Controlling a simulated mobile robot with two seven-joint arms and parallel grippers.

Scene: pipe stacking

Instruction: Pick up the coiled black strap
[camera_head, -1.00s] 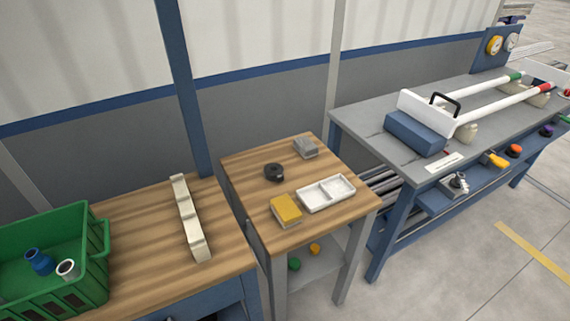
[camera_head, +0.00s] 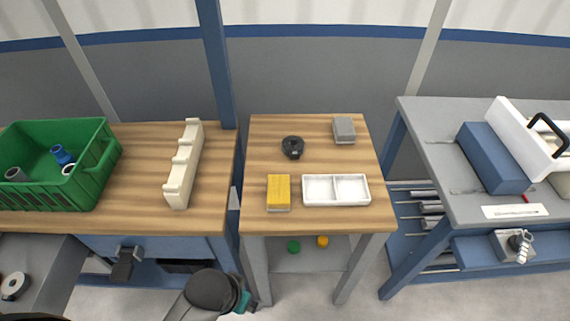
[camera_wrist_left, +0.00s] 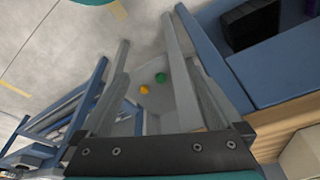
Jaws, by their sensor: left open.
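The coiled black strap (camera_head: 292,147) lies on the small wooden table (camera_head: 270,223), toward its back left, in the head view. My left gripper (camera_wrist_left: 145,28) is open in the left wrist view, with nothing between its fingers. It points down past the small table's legs toward the floor and shows no strap. In the head view, part of my left arm (camera_head: 210,290) shows at the bottom, below and left of the small table. The gripper's fingers are not clear there. The strap is free and well apart from the arm. My right gripper is not in view.
Around the strap are a grey block (camera_head: 343,130), a yellow sponge-like block (camera_head: 278,191) and a white two-part tray (camera_head: 336,189). A cream rack (camera_head: 184,165) and green crate (camera_head: 107,165) stand on the left bench. A grey workbench (camera_head: 440,150) stands right. Bare wood surrounds the strap.

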